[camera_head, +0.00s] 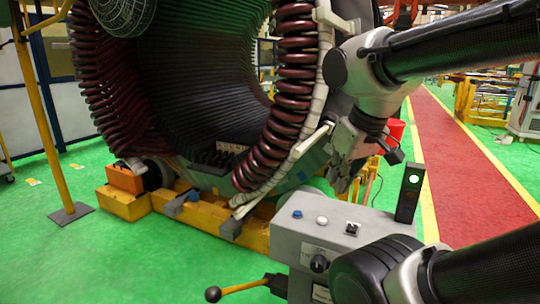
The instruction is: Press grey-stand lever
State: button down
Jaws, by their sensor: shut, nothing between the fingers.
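The grey stand (287,242) is at the bottom centre, with buttons on its top and a black knob on its front. My gripper (343,184) is above and behind the stand's top, pointing down, shut and empty. It is well apart from the lever, up and to the right of it. My own arm hides the stand's lower right part.
A large stator (190,90) with dark red coils fills the upper left, on a yellow base (125,204). A black upright post (410,192) with a lit lamp rises at the stand's right rear. A yellow pole (45,110) stands at left. Green floor left of the lever is clear.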

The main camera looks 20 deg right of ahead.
aim_at(214, 294)
jog(key=k+j+z, duration=0.1)
jog(key=k, duration=0.3)
jog(key=k+j+z, duration=0.1)
jog(key=k, duration=0.3)
jog(key=j, duration=0.1)
